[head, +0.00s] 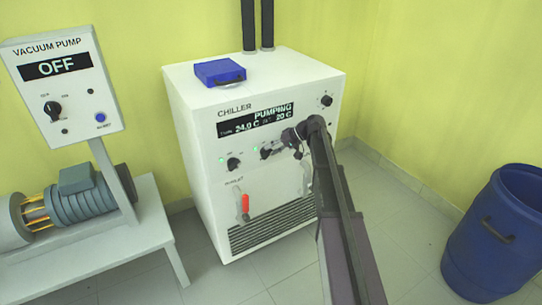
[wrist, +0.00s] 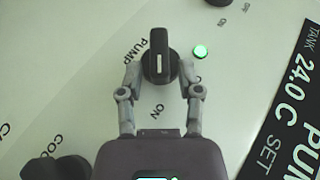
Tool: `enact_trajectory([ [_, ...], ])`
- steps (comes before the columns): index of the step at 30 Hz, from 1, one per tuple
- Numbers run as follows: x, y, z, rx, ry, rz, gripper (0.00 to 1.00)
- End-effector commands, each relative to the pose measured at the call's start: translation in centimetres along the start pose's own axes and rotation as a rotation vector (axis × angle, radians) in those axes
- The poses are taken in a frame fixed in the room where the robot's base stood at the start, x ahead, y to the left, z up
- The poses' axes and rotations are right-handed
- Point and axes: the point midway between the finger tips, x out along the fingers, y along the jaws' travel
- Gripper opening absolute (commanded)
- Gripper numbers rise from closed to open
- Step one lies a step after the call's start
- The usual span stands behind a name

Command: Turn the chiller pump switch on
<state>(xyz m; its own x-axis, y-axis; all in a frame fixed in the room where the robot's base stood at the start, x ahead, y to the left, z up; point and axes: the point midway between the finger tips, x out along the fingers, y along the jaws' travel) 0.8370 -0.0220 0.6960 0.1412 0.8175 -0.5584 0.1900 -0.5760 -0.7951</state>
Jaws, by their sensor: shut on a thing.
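The chiller (head: 190,110) is a white cabinet whose display (head: 262,118) reads PUMPING, 24.0 C and set 20 C. In the wrist view the pump switch (wrist: 159,57) is a round black knob with a white line running up and down the picture. PUMP and ON are printed beside it, and a green lamp (wrist: 200,51) glows close by. My gripper (wrist: 160,72) is shut on the knob, one finger at each side. In the head view my gripper (head: 287,143) is at the panel below the display, and my arm hides part of the front.
Another chiller knob (head: 233,163) with a lit green lamp is left of my gripper. A blue case (head: 220,72) lies on the chiller. A vacuum pump panel (head: 62,95) reading OFF stands left, and a blue barrel (head: 490,240) right. Floor between chiller and barrel is clear.

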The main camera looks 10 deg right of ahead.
Motion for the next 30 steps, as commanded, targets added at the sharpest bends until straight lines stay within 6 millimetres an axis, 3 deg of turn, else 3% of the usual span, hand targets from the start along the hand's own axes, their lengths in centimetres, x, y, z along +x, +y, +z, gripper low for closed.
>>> enact_trajectory([
  [9, 0.5, 0.25, 0.31, 0.046, -0.011, -0.114, 0.0],
  [24, 0.49, -0.02, 0.33, 0.055, -0.013, -0.133, 0.0],
  [25, 0.49, -0.02, 0.33, 0.055, -0.013, -0.133, 0.52],
  [26, 0.49, -0.02, 0.33, 0.055, -0.013, -0.134, 0.59],
  [30, 0.38, 0.04, 0.25, 0.055, -0.01, -0.133, 0.59],
])
